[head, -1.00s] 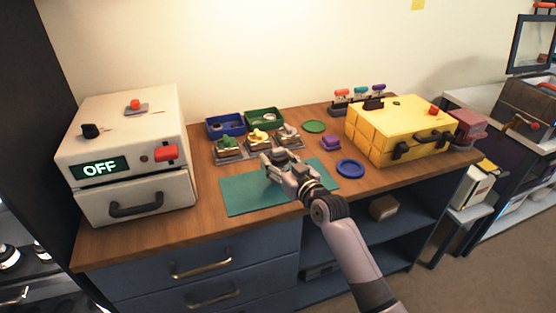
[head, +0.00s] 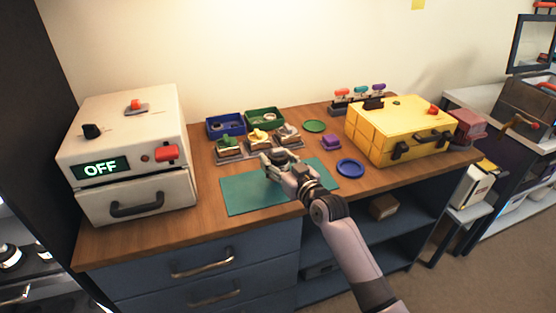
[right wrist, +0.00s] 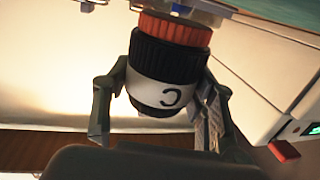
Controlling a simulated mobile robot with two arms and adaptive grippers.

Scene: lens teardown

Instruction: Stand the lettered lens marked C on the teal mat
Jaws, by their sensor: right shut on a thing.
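In the right wrist view, a lens (right wrist: 158,90) has a black ribbed barrel, an orange ring and a white band with a dark letter that looks like a C turned over. My right gripper (right wrist: 157,105) is shut on it, with one finger on each side. In the head view my right gripper (head: 272,160) is above the back part of the teal mat (head: 245,194), close to the front of the grey tray. There the lens is mostly hidden by the gripper. I cannot tell whether it touches anything below. My left gripper is not in view.
A grey tray (head: 256,149) with several small pieces stands behind the mat. Blue (head: 225,124) and green (head: 264,118) bins stand behind it. A blue disc (head: 350,168) and a yellow case (head: 385,138) are at right. A white box reading OFF (head: 125,135) is at left.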

